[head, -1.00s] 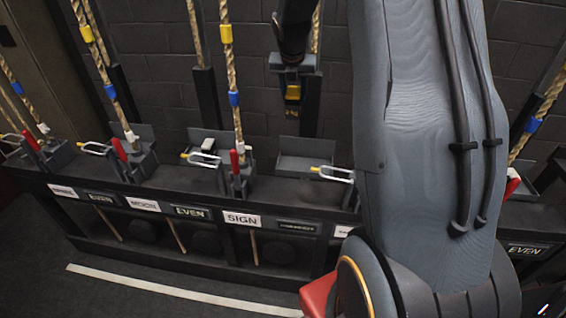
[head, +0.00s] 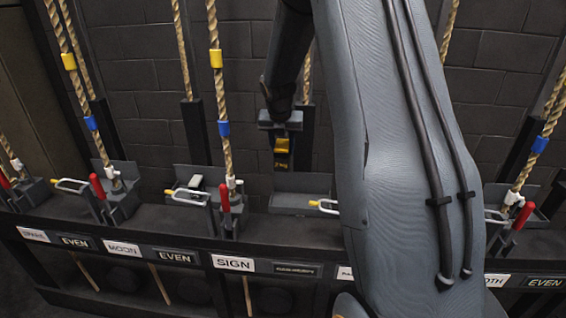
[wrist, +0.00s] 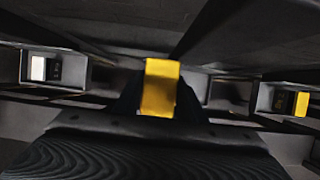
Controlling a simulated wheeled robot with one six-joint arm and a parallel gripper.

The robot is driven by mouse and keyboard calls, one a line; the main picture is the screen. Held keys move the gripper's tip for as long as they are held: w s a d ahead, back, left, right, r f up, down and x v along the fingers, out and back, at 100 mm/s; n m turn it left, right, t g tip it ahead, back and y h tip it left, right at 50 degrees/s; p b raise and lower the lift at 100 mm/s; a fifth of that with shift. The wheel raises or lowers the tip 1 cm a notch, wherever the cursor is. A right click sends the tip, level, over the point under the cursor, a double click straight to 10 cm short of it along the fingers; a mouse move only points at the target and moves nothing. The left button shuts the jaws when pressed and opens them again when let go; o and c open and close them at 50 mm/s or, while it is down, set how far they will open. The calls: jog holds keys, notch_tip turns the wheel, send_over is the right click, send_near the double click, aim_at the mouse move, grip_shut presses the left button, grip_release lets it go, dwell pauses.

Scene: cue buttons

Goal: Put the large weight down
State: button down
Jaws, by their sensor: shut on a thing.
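My gripper (head: 281,128) is shut on a weight with yellow and black faces (head: 283,148). It hangs upright in front of the back wall, above a grey tray (head: 283,202) on the dark ledge. A gap shows between the weight and the tray. No weight is visible in that tray, though my arm hides its right part. In the wrist view, the yellow face of the held weight (wrist: 161,88) shows in the middle.
A neighbouring tray on the left holds a small pale block (head: 196,182). Ropes with yellow and blue bands and red-handled levers (head: 226,198) stand along the ledge. Labels such as SIGN (head: 233,263) line its front. In the wrist view, another tray holds a yellow block (wrist: 301,104).

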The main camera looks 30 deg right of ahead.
notch_tip(320, 180, down, 16)
jog(key=shift+r+b, duration=0.25)
jog(key=shift+b, duration=0.55)
jog(key=c, duration=1.1)
grip_release()
jog(key=shift+s+f, duration=0.1)
jog(key=shift+f, duration=0.1)
jog(key=shift+r, duration=0.1)
